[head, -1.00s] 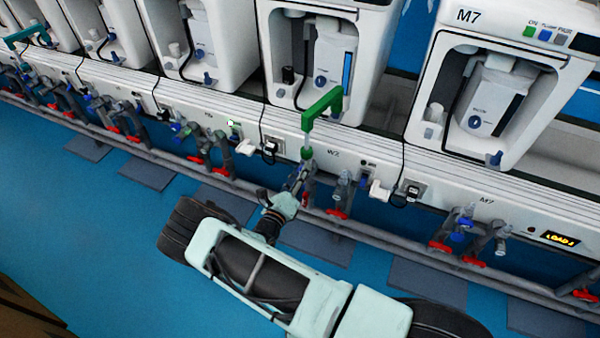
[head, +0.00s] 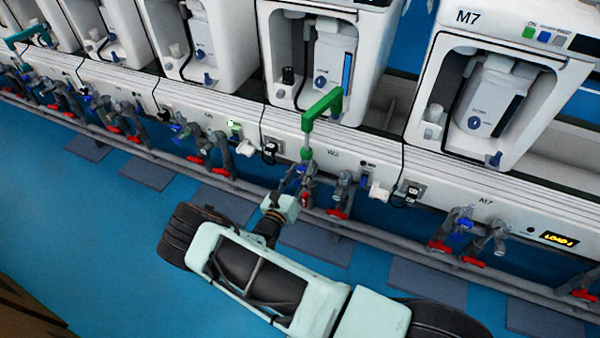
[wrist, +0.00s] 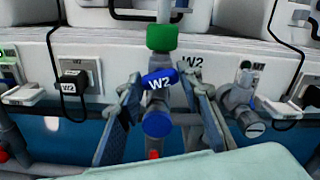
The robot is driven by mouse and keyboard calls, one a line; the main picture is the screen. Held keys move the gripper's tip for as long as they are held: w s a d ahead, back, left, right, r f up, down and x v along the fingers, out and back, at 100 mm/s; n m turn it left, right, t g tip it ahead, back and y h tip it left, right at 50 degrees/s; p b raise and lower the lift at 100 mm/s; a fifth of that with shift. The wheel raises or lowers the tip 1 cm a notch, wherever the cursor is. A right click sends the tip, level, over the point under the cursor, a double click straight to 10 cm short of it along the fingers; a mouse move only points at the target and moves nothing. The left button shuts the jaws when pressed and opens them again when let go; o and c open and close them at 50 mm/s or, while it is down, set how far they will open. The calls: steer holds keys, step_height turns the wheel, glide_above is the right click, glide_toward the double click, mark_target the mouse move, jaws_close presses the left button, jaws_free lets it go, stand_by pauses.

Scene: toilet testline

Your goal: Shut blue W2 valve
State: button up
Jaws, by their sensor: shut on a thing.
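The blue W2 valve (wrist: 157,124) is in the middle of the wrist view, with its blue handle labelled W2 (wrist: 160,79) tilted slightly above the round blue cap. In the head view the blue valve (head: 301,170) is small, below the W2 panel. My gripper (wrist: 165,85) has one finger on each side of the valve and is shut on its handle. Exact finger contact is hard to see. In the head view my gripper (head: 289,187) is at the valve, partly hidden by my wrist.
A green pipe (head: 321,106) rises above the valve. A grey valve fitting (wrist: 240,100) stands close on the right. Red handles (head: 338,213) line the grey pipe below. A black plug (wrist: 73,84) is on the left. Blue floor lies in front.

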steer(key=shift+m, duration=1.9)
steer(key=o, duration=1.2)
steer(key=shift+c, duration=0.2)
steer(key=v, duration=1.2)
